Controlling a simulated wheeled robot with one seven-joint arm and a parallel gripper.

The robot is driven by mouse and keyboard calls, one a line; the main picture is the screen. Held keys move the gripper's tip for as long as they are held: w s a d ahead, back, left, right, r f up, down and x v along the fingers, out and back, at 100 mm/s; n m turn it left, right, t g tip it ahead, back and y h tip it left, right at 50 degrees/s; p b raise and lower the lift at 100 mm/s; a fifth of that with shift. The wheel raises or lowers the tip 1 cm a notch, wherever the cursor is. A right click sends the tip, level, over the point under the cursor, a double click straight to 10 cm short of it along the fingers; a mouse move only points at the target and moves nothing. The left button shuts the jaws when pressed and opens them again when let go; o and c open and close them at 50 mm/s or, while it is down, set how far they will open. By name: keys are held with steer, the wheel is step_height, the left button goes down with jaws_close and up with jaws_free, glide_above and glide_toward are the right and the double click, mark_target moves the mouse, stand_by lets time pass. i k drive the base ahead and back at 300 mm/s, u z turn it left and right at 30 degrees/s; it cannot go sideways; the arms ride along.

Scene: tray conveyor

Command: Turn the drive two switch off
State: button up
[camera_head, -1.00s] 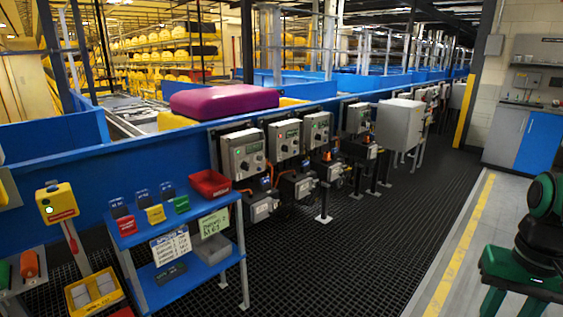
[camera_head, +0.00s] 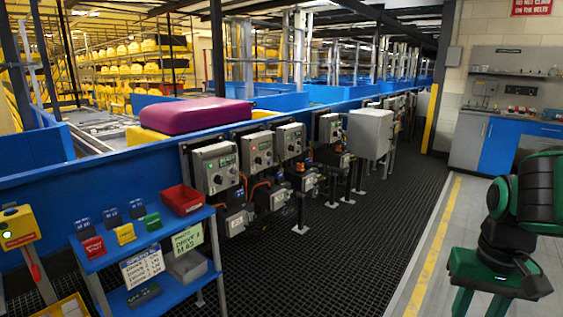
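Several grey drive control boxes are mounted in a row along the blue conveyor side. My gripper (camera_head: 485,305) is at the lower right, well away from the boxes, pointing down. Its green fingers look apart with nothing between them; the tips are cut off by the frame edge.
A blue stand (camera_head: 148,245) with coloured blocks, a red bin (camera_head: 183,200) and paper notes is in front at left. A purple case (camera_head: 197,115) lies on the conveyor. A larger grey cabinet (camera_head: 370,133) juts out beyond the boxes. The dark grated floor (camera_head: 345,255) is clear.

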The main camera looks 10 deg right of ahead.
mark_target(252, 142)
steer(key=i, duration=2.55)
steer(key=u, duration=0.15)
